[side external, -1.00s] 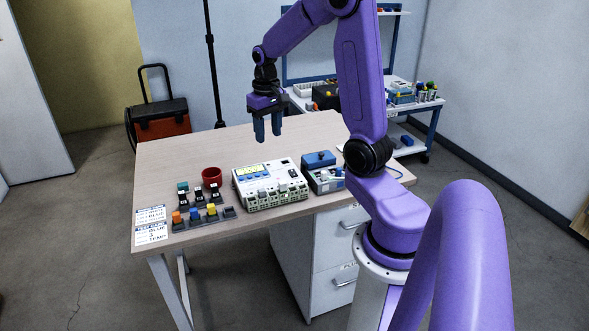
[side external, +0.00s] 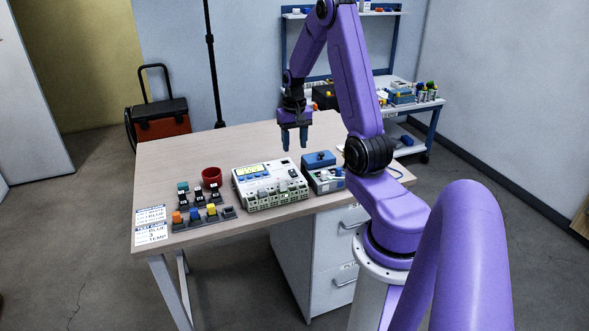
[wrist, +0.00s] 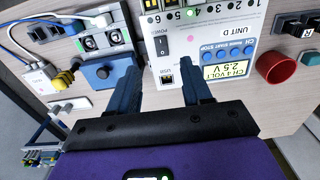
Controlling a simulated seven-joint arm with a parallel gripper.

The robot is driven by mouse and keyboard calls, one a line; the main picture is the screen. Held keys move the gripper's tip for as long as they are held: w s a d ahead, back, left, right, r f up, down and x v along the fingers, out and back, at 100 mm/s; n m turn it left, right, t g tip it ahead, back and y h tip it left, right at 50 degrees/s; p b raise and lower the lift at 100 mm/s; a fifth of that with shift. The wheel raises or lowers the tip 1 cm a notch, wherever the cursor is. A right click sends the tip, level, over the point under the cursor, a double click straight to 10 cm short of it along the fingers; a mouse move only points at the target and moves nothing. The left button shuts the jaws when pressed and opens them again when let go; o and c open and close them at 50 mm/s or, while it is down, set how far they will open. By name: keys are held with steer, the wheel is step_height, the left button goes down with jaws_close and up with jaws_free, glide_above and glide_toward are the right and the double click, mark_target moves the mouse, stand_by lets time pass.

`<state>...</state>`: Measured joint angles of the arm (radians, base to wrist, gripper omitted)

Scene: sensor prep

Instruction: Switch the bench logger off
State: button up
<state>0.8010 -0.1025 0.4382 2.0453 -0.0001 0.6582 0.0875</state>
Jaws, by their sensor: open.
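The bench logger is a white box (side external: 262,172) on the desk with a lit yellow display (wrist: 228,69) that reads CH 4 VOLT 2.5 V in the wrist view. Its black rocker power switch (wrist: 162,46) is beside the word POWER, with a USB port near it. A small pink light (wrist: 190,38) shows near the switch. I cannot tell the rocker's tilt. My gripper (side external: 294,147) is open and empty, above the desk behind the logger's far right corner. In the wrist view its blue fingers (wrist: 160,70) point toward the switch end, apart from it.
A blue-topped box (side external: 320,160) stands close to the logger's right. A red cup (side external: 211,176), several colored plugs and label cards (side external: 150,225) are at the left. The back of the desk is clear. A shelf rack (side external: 425,103) stands behind.

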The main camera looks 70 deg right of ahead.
mark_target(295, 175)
step_height(295, 175, down, 10)
steer(key=shift+f, duration=0.1)
stand_by(0.4)
